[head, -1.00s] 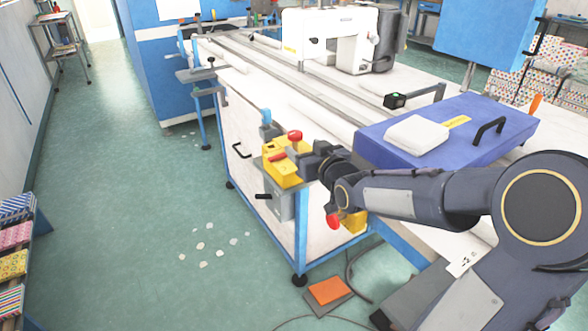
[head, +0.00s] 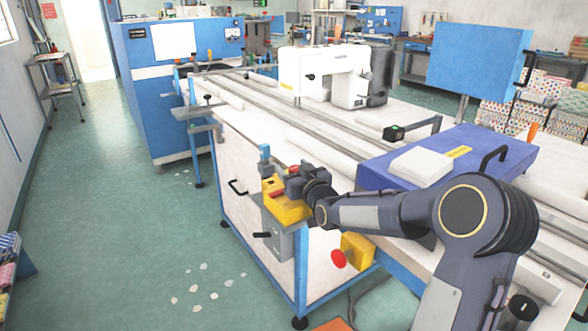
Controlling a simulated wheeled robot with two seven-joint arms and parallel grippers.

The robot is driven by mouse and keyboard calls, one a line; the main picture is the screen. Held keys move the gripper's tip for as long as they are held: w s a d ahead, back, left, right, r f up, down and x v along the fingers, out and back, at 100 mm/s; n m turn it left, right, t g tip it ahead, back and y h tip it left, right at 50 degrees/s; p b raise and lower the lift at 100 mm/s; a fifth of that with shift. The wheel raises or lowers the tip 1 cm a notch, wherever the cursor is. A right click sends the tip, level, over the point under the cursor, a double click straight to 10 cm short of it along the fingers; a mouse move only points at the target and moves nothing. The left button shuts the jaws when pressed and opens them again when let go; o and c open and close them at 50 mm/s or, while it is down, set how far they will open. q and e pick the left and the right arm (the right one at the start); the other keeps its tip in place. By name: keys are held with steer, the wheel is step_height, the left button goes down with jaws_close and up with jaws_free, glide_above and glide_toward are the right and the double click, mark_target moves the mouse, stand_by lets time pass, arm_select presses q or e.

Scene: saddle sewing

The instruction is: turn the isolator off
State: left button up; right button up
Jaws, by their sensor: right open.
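The isolator is most likely the yellow box (head: 288,212) on the grey housing at the near left corner of the white bench cabinet. Parts of its red handle show around the fingers. My right gripper (head: 284,183) is at the upper part of this yellow box, partly covering it. The right gripper is open; whether its fingers touch the red handle cannot be told. My left gripper is not in view.
A second yellow box (head: 357,250) with a red mushroom button (head: 338,259) is lower on the cabinet. A black lever (head: 262,235) sticks out of the grey housing. A blue case (head: 470,155) lies on the bench near my right arm.

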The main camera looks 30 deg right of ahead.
jaws_close()
steer(key=shift+f+m+h+b, duration=0.1)
steer(key=shift+m+h+b, duration=0.45)
steer(key=shift+b, duration=0.35)
steer(key=shift+h, duration=0.55)
steer(key=shift+r+m+g+h+p, duration=0.35)
steer(key=shift+m+g+h+p, duration=0.05)
steer(key=shift+m+h, duration=0.35)
steer(key=shift+d+f+h, duration=0.15)
steer(key=shift+d+h, duration=0.05)
steer(key=shift+h, duration=0.25)
